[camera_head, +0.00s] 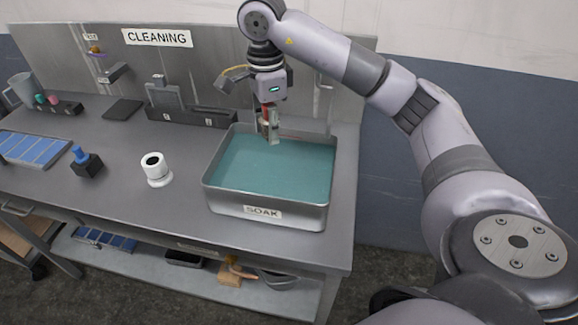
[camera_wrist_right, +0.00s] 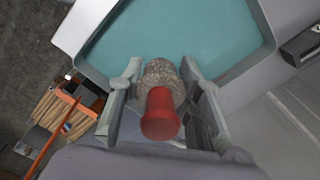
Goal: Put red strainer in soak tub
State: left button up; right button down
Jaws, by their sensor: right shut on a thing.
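The soak tub (camera_head: 225,198) is a grey metal bin labelled SOAK, filled with teal liquid, at the right end of the bench. It also shows in the right wrist view (camera_wrist_right: 262,28). My right gripper (camera_head: 270,135) points down over the back part of the tub. In the right wrist view its fingers (camera_wrist_right: 162,105) are shut on the red strainer (camera_wrist_right: 160,118), which has a red handle and a grey mesh head over the teal liquid. In the head view the strainer is mostly hidden by the fingers. My left gripper is not in view.
On the bench, a white cylinder (camera_head: 157,170), a black block with a blue knob (camera_head: 88,163) and a blue rack (camera_head: 32,149) stand left of the tub. A grey holder (camera_head: 190,116) stands behind. A brush (camera_wrist_right: 60,125) lies below in the wrist view.

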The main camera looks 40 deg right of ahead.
notch_tip(320, 180, down, 6)
jog(key=p, duration=0.2)
send_over(273, 194)
notch_tip(273, 194, down, 7)
jog(key=shift+f, duration=0.6)
notch_tip(273, 194, down, 4)
jog(key=shift+f+p, duration=0.1)
jog(key=shift+p, duration=0.3)
jog(key=shift+f, duration=0.2)
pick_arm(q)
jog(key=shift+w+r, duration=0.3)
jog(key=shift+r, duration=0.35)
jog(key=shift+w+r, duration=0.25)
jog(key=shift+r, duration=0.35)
pick_arm(e)
jog(key=shift+w, duration=0.1)
